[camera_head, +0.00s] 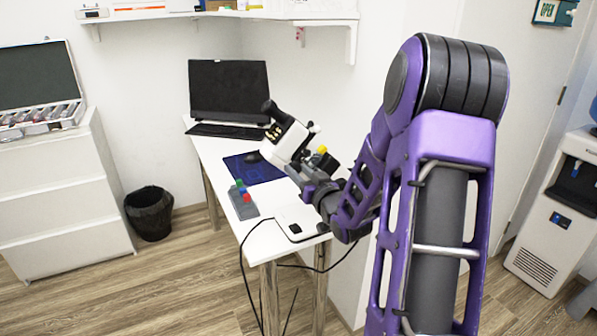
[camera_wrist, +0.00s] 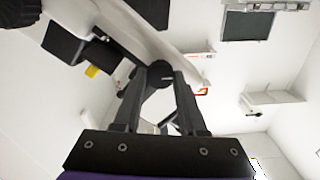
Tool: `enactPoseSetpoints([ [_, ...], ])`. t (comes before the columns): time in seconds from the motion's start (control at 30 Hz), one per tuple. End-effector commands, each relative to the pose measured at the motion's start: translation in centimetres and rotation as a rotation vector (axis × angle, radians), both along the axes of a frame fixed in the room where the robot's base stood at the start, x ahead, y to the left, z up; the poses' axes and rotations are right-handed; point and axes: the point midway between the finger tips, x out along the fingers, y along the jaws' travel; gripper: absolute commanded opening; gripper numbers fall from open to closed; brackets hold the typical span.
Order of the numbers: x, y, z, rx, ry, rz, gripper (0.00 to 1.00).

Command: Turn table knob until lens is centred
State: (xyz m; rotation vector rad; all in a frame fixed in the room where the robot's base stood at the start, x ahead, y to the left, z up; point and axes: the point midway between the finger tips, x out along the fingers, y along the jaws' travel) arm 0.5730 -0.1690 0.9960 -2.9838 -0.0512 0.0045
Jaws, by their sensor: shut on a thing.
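The white lens instrument (camera_head: 286,137) with a black eyepiece stands on the white table (camera_head: 222,156), tilted up to the left. My gripper (camera_head: 292,172) reaches in low at its right side, and the arm hides part of the base. In the wrist view, my gripper (camera_wrist: 158,76) has its two fingers on either side of a dark round knob (camera_wrist: 160,69) below the instrument's white body (camera_wrist: 140,30). The fingers are shut on the knob. The lens itself cannot be made out in either view.
A monitor (camera_head: 229,90) and keyboard (camera_head: 226,131) stand at the table's back. A blue mat (camera_head: 250,170), a grey block with coloured pieces (camera_head: 242,201) and a white device (camera_head: 296,222) lie near the arm. A cable hangs over the front edge. A black bin (camera_head: 149,212) stands left.

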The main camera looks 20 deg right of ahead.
Motion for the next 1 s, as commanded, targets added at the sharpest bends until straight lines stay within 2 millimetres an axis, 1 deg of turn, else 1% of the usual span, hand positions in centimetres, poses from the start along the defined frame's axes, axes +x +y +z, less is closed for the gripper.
enactPoseSetpoints([
  [0.23, 0.02, -0.01, 0.01, 0.017, 0.000, 0.000, 0.00],
  [0.5, 0.04, -0.05, 0.07, 0.165, 0.004, 0.000, 0.00],
  [0.8, 0.05, -0.06, 0.11, 0.175, 0.003, -0.001, 0.00],
  [0.83, 0.05, -0.06, 0.11, 0.175, 0.003, -0.001, 0.46],
  [0.97, 0.04, -0.05, 0.09, 0.175, 0.004, 0.000, 0.69],
  [1.0, 0.04, -0.05, 0.07, 0.175, 0.004, 0.000, 0.71],
])
